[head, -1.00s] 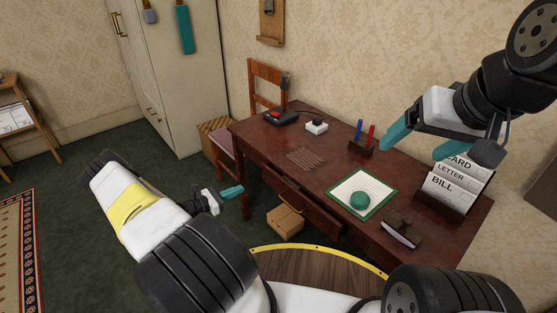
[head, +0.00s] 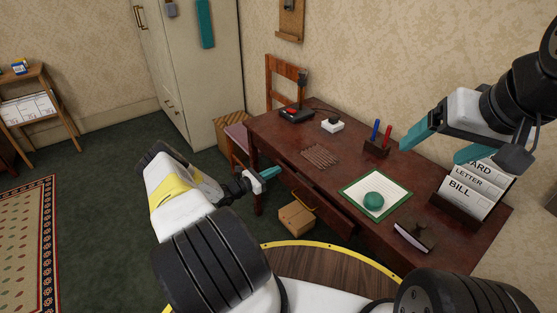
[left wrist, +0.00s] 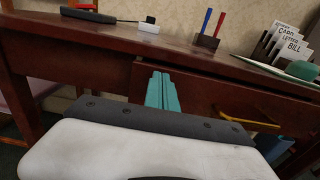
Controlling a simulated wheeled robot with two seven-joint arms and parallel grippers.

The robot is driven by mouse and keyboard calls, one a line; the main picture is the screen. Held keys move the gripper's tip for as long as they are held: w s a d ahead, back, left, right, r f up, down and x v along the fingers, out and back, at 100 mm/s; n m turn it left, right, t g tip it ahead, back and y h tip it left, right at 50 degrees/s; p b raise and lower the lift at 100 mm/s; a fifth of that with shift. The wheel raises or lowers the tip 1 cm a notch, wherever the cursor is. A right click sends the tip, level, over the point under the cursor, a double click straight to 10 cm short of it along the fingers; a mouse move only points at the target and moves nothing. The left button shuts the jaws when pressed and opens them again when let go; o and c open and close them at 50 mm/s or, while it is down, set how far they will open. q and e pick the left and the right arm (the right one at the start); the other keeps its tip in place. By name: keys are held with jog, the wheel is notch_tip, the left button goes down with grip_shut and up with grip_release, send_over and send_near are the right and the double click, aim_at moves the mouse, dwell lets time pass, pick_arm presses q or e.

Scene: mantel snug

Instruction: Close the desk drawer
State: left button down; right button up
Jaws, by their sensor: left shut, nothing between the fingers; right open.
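The dark red wooden desk (head: 345,150) stands against the wall. Its drawer (head: 328,211) sticks out a little from the front on the near side; its brass handle (head: 301,198) shows below. In the left wrist view the drawer front (left wrist: 207,98) and handle (left wrist: 246,119) are close ahead. My left gripper (head: 270,173) is shut and empty, at the desk's front edge near the drawer's left end. Its teal fingers also show in the left wrist view (left wrist: 162,92), by the left edge of the drawer front; contact cannot be told. My right gripper (head: 432,152) is open and empty above the desk's right side.
A cardboard box (head: 297,217) is on the floor below. A chair (head: 284,75) stands behind.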

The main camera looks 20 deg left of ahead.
aim_at(285, 166)
pick_arm(q)
jog(key=shift+w+d, duration=0.15)
jog(key=shift+w, duration=0.05)
jog(key=x, duration=0.4)
jog(key=shift+w+d, duration=0.1)
jog(key=shift+d, duration=0.1)
jog(key=shift+w+d+r, duration=0.1)
jog(key=shift+w, duration=0.1)
